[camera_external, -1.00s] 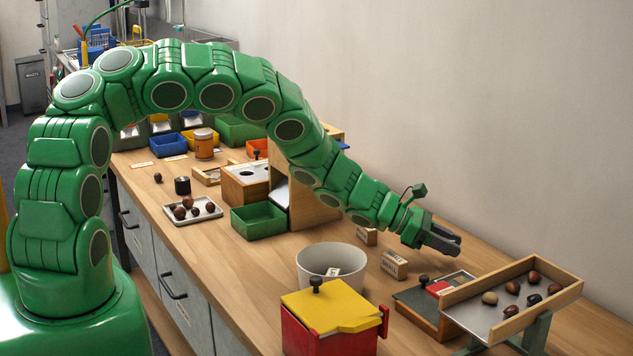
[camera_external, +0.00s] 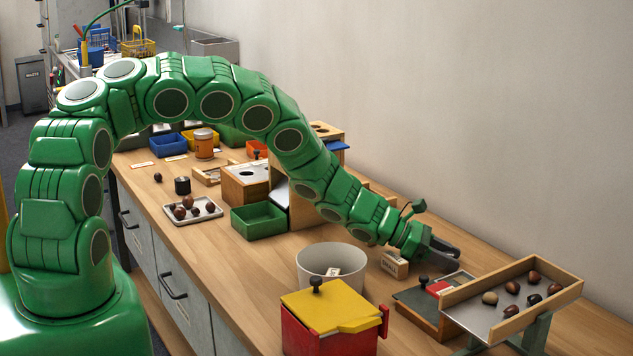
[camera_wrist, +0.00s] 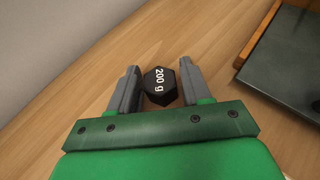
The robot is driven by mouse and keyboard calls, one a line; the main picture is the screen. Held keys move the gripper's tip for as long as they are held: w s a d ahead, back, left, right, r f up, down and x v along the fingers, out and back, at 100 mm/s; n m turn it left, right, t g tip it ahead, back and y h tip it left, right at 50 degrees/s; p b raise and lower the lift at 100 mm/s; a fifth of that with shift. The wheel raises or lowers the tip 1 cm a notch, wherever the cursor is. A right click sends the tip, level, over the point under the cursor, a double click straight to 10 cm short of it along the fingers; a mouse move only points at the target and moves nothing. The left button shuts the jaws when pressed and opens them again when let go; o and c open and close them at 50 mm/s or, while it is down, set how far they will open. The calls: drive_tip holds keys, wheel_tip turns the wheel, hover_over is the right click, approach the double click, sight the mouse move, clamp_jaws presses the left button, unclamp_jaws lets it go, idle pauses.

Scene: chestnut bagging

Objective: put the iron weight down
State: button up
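In the external view my gripper (camera_external: 444,252) is low over the right part of the wooden table (camera_external: 260,275), behind a small labelled block. The weight cannot be made out there. I cannot tell whether its underside touches the table.
A labelled wooden block (camera_external: 395,265) stands just in front of my gripper. A dark-plated wooden stand (camera_external: 415,302) and a raised chestnut tray (camera_external: 478,324) are to the right. A white bowl (camera_external: 312,265) and a red box with yellow lid (camera_external: 330,335) stand nearer. Bare table lies beyond the weight.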

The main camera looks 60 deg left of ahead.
drive_tip(key=shift+o, duration=1.1)
drive_tip(key=shift+r, duration=0.15)
drive_tip(key=shift+v, duration=6.05)
